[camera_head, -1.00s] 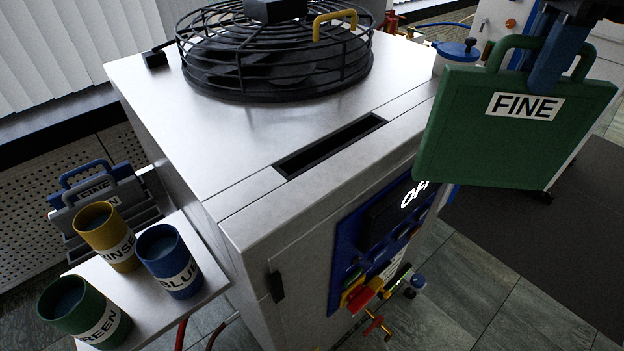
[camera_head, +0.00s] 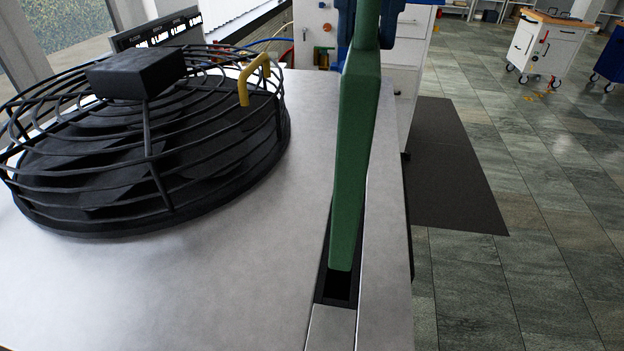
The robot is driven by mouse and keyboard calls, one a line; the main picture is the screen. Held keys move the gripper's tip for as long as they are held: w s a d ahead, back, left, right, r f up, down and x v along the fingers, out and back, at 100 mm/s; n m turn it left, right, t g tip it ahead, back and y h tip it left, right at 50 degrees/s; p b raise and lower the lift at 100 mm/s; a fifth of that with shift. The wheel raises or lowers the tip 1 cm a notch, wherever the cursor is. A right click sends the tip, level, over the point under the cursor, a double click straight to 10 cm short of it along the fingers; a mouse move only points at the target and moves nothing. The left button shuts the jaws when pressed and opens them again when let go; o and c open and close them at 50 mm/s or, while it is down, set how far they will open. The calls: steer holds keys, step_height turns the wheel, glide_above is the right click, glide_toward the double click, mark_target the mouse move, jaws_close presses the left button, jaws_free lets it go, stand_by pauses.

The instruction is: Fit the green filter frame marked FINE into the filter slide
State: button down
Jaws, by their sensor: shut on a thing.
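The green filter frame (camera_head: 356,150) shows edge-on in the head view, upright and in line with the slot; its FINE label is turned out of sight. My gripper (camera_head: 366,25), with blue fingers at the top of the picture, is shut on the frame's handle. The filter slide is a narrow dark slot (camera_head: 338,290) in the steel cabinet top. The frame's lower edge lies over the slot in the picture, with the slot's near end showing below it. I cannot tell whether that edge is inside the slot or just above it.
A black fan cage (camera_head: 150,150) with a yellow handle (camera_head: 252,78) stands on the cabinet top (camera_head: 255,280) left of the slot. The cabinet's edge is close on the right, with a dark mat (camera_head: 450,170) on the tiled floor beyond.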

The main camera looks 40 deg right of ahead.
step_height(320, 180, down, 18)
steer(key=shift+r, duration=0.25)
stand_by(0.4)
steer(key=shift+f, duration=0.2)
steer(key=c, duration=1)
jaws_free()
steer(key=shift+r, duration=0.1)
step_height(320, 180, up, 12)
steer(key=shift+r, duration=0.15)
